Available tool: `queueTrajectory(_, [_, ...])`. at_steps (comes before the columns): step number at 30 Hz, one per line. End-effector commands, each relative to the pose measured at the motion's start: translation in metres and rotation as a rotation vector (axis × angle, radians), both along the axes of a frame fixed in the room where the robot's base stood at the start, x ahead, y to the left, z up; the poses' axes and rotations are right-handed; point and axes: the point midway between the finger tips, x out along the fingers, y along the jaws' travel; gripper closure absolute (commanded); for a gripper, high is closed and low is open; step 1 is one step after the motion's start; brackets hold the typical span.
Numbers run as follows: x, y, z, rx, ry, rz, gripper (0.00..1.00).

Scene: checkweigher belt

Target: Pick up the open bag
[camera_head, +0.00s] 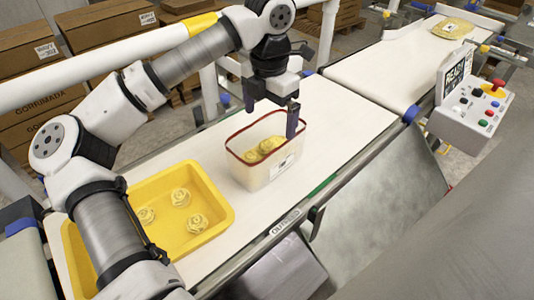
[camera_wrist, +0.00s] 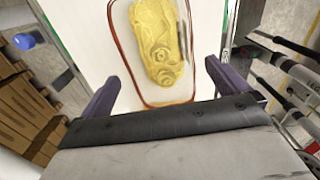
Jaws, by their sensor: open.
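The open bag (camera_head: 252,171) stands upright on the white belt, with pale walls, a red rim and a label on its front. Yellow pasta nests (camera_head: 265,146) lie inside it. In the wrist view I look down into the bag (camera_wrist: 118,48) and see the nests (camera_wrist: 160,50); its near end is close to my gripper. My gripper (camera_head: 272,112) is open and empty, just above the bag's far and right part. In the wrist view its purple fingers (camera_wrist: 162,78) are spread to either side of the rim. I cannot tell whether either touches it.
A yellow tray (camera_head: 224,216) with several pasta nests is left of the bag. The belt (camera_head: 340,125) is clear to the right. A filled bag (camera_head: 453,28) lies farther along. A control box (camera_head: 474,108) stands at the right; cartons (camera_head: 100,27) are behind the white rail.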

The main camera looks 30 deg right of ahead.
Motion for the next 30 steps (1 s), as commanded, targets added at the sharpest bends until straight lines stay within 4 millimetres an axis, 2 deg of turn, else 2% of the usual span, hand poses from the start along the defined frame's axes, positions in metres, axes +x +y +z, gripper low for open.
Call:
queueTrajectory(12, [-0.001, 0.005, -0.047, -0.001, 0.003, 0.000, 0.00])
queueTrajectory(21, [-0.001, 0.005, -0.052, -0.001, 0.000, 0.000, 0.01])
queueTrajectory(30, [-0.001, 0.005, -0.052, -0.001, 0.000, 0.000, 0.41])
